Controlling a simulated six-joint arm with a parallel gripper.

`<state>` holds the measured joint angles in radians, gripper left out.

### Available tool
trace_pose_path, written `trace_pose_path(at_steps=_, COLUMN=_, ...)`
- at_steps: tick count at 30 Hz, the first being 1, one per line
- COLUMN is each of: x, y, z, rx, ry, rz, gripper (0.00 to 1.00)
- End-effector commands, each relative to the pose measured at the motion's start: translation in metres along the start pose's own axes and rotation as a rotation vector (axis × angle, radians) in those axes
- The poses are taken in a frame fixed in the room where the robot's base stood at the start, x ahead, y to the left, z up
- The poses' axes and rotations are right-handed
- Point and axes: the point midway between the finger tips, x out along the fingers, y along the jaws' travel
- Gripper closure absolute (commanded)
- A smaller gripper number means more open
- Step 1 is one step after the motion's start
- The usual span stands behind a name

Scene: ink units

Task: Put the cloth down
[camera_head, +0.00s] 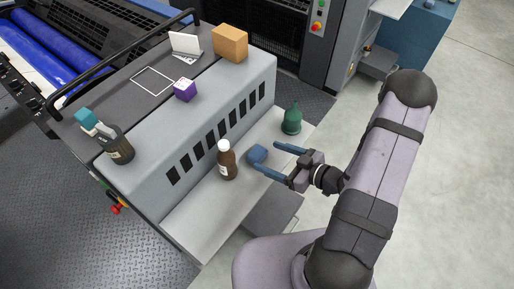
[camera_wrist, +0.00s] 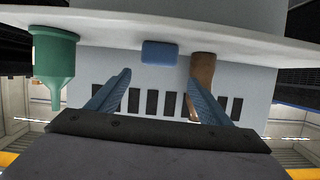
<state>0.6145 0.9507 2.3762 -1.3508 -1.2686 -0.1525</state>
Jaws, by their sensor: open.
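The blue cloth (camera_head: 257,153), a small folded block, rests on the light ledge (camera_head: 205,225) along the front of the grey machine. In the wrist view, which looks upside down, the cloth (camera_wrist: 159,52) sits against the ledge surface (camera_wrist: 110,28), just beyond and between the fingertips. My gripper (camera_head: 264,155) has its two blue fingers spread apart, pointing at the cloth from the right. In the wrist view my gripper (camera_wrist: 160,68) holds nothing between its fingers.
On the ledge, a brown bottle (camera_head: 228,163) with a white cap stands left of the cloth, and a green funnel (camera_head: 291,120) stands right of it.

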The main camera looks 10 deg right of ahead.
Motion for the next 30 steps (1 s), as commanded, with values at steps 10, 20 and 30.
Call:
trace_pose_path(at_steps=10, x=0.006, y=0.004, z=0.016, rx=-0.036, ry=-0.057, rz=0.01, gripper=0.27)
trace_pose_path(at_steps=20, x=0.022, y=0.004, z=0.017, rx=-0.036, ry=-0.055, rz=0.012, gripper=0.27)
trace_pose_path(at_steps=30, x=0.05, y=0.002, z=0.015, rx=-0.036, ry=-0.056, rz=0.007, gripper=0.27)
